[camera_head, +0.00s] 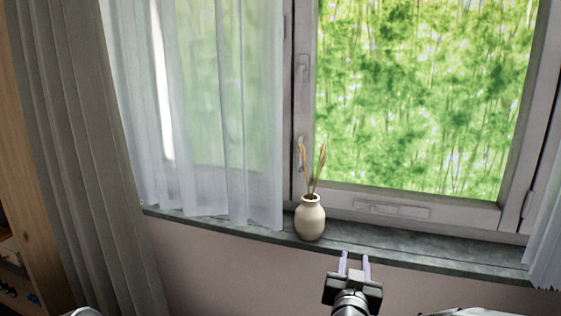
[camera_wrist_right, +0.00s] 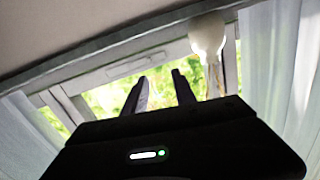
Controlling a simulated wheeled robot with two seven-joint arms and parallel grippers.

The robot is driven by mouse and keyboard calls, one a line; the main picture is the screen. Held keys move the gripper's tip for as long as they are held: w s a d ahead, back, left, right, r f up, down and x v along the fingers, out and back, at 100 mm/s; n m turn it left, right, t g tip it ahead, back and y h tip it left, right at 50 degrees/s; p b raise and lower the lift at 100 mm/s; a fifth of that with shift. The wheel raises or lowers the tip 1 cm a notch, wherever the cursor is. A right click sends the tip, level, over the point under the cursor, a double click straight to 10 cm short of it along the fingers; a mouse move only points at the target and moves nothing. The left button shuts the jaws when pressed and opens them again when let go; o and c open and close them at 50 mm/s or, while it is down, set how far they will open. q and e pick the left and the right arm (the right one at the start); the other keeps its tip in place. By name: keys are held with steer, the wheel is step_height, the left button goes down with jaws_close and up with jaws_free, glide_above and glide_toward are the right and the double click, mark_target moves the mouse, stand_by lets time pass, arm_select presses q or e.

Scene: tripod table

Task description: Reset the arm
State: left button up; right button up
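My right gripper (camera_head: 355,262) points toward the window in the head view, just in front of the sill and to the right of the vase. Its two fingers are apart with nothing between them. In the right wrist view the gripper (camera_wrist_right: 160,88) also shows two spread, empty fingers, and the picture is upside down. A cream vase (camera_head: 310,219) with dry stalks stands upright on the sill. It also shows in the right wrist view (camera_wrist_right: 207,34), apart from the fingers. My left gripper is not in view.
The dark stone window sill (camera_head: 420,260) runs across below the window (camera_head: 420,95) and is bare right of the vase. A sheer white curtain (camera_head: 200,120) and a grey drape (camera_head: 85,150) hang at the left. A wooden shelf (camera_head: 20,220) stands at the left edge.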

steer(key=s+a+f+n+g+y, duration=0.2)
steer(key=a+f+y, duration=0.3)
steer(key=a+f, duration=0.35)
steer(key=s+a+f+g+y, duration=0.1)
steer(key=s+f+g, duration=0.2)
steer(key=s+f, duration=0.35)
steer(key=s+a+f+n+g+y, duration=0.1)
steer(key=s+f+g, duration=0.2)
steer(key=f, duration=0.7)
steer(key=s+f+g+y, duration=0.1)
steer(key=s+f+g, duration=0.1)
steer(key=s+f, duration=0.5)
steer(key=s+f+g, duration=0.6)
steer(key=s+f, duration=0.7)
steer(key=s, duration=0.3)
step_height(320, 180, up, 12)
steer(key=d+m+p, duration=0.1)
steer(key=p, duration=1.1)
steer(key=shift+w+d, duration=0.15)
steer(key=shift+w, duration=0.05)
steer(key=shift+o, duration=0.5)
